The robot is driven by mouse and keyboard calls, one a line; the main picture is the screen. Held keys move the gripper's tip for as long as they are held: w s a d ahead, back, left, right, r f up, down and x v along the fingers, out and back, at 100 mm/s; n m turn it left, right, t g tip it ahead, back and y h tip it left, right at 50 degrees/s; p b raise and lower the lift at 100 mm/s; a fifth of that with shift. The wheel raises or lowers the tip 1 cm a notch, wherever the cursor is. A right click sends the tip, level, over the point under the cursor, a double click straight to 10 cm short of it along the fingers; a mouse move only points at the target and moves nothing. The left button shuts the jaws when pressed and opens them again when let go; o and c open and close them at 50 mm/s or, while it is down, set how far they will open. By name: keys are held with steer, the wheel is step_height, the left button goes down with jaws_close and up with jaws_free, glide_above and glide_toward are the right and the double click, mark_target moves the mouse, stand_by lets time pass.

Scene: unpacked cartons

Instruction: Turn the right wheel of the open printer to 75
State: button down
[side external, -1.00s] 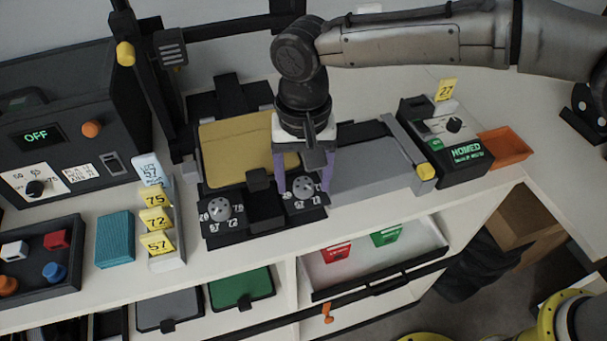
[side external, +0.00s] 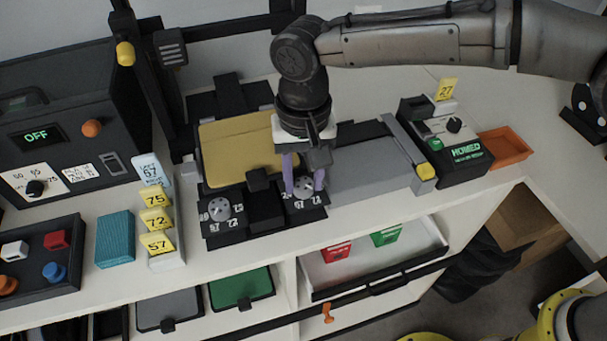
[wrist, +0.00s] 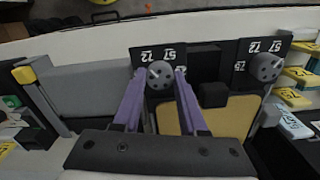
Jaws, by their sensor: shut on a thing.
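The open printer has a yellow plate (side external: 235,150) and two small black dial panels at its front. The right wheel (side external: 304,184) is a grey knob on the right panel; it also shows in the wrist view (wrist: 160,78). Numbers 57 and 72 are readable beside it there; the fingers hide part of the panel. My gripper (side external: 304,188) points down with its purple fingers on both sides of the right wheel, shut on it. The wrist view shows my gripper (wrist: 159,74) from above. The left wheel (side external: 219,209) stands free on its own panel.
A black block (side external: 265,211) stands between the two dial panels. Yellow cards reading 75, 72 and 57 (side external: 160,243) stand in a holder at left, beside a teal block (side external: 115,239). A grey slab (side external: 372,168) lies right of my gripper.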

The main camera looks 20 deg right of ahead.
mark_target(303, 184)
steer(key=n, duration=0.5)
steer(key=shift+n, duration=0.4)
steer(key=n, duration=0.5)
steer(key=shift+r, duration=0.1)
steer(key=shift+n, duration=0.3)
steer(key=shift+c, duration=2.2)
jaws_free()
step_height(303, 184, up, 14)
